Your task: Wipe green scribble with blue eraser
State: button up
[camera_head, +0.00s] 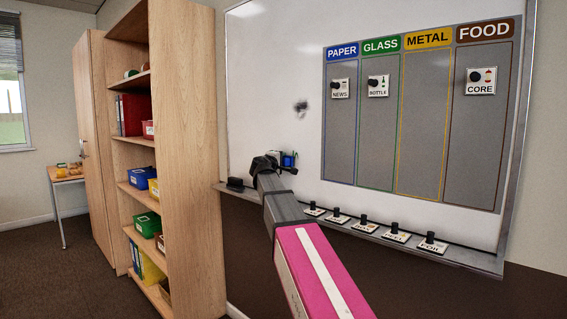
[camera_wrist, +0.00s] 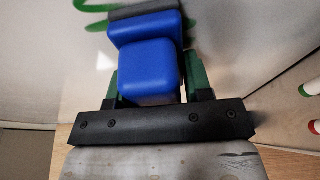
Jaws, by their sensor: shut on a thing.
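My gripper (camera_head: 283,160) is in front of the lower left of the whiteboard (camera_head: 262,60), just above its ledge. In the wrist view my gripper (camera_wrist: 155,85) is shut on the blue eraser (camera_wrist: 148,68), with a finger on each side of its handle. The eraser's grey pad (camera_wrist: 143,10) faces the board; I cannot tell whether it touches. Green scribble (camera_wrist: 92,6) shows beyond the eraser at the top left, and a further green stroke shows to its right. The eraser hides the part between. In the head view a little of the blue eraser (camera_head: 289,159) shows; the green scribble cannot be made out.
A dark smudge (camera_head: 300,108) is on the board above my gripper. A dark block (camera_head: 235,184) sits on the ledge (camera_head: 458,258) at left; several knobbed cards stand along it to the right. The sorting chart (camera_head: 342,130) fills the board's right. A wooden shelf (camera_head: 190,150) stands left.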

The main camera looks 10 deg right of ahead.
aim_at(303, 158)
jog(key=shift+w+a, duration=0.5)
jog(key=shift+w, duration=0.25)
jog(key=shift+w+a, duration=0.45)
jog(key=shift+w, duration=0.25)
jog(key=shift+r, duration=0.8)
jog(key=shift+s+d, duration=0.6)
jog(key=shift+s, duration=0.15)
jog(key=shift+s+d, duration=0.55)
jog(key=shift+s, duration=0.2)
jog(key=shift+s+d, duration=0.6)
jog(key=shift+s, duration=0.35)
jog(key=shift+s+d, duration=0.6)
jog(key=shift+s, duration=0.35)
jog(key=shift+s+d, duration=0.6)
jog(key=shift+s, duration=0.35)
jog(key=shift+s+d, duration=1.1)
jog(key=shift+s, duration=0.2)
jog(key=shift+a, duration=0.1)
jog(key=shift+s+a, duration=0.9)
jog(key=shift+a, duration=0.25)
jog(key=shift+s+a, duration=0.85)
jog(key=shift+a, duration=0.3)
